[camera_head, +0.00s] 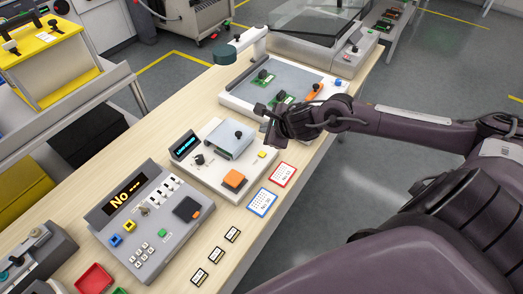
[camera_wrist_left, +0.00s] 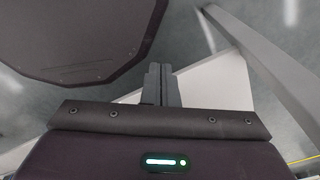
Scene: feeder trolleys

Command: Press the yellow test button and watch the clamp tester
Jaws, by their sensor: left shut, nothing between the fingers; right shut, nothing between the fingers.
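The clamp tester (camera_head: 212,188) is a white unit on the wooden bench, with a grey lidded fixture (camera_head: 229,140) with a black knob, an orange pad (camera_head: 234,180) and a small dark display (camera_head: 186,144) with cyan text too small to read. The yellow test button (camera_head: 262,154) is a small square on its right part. My right gripper (camera_head: 268,124) is shut and empty, above and behind the button, apart from it in the picture. In the left wrist view my left gripper (camera_wrist_left: 160,72) is shut and empty, away from the tester.
A grey console (camera_head: 150,225) with an amber "No" display stands in front of the tester. Red- and blue-framed cards (camera_head: 283,174) lie at the bench's right edge. A grey board station (camera_head: 290,90) with green boards is behind. A yellow box (camera_head: 45,60) stands left.

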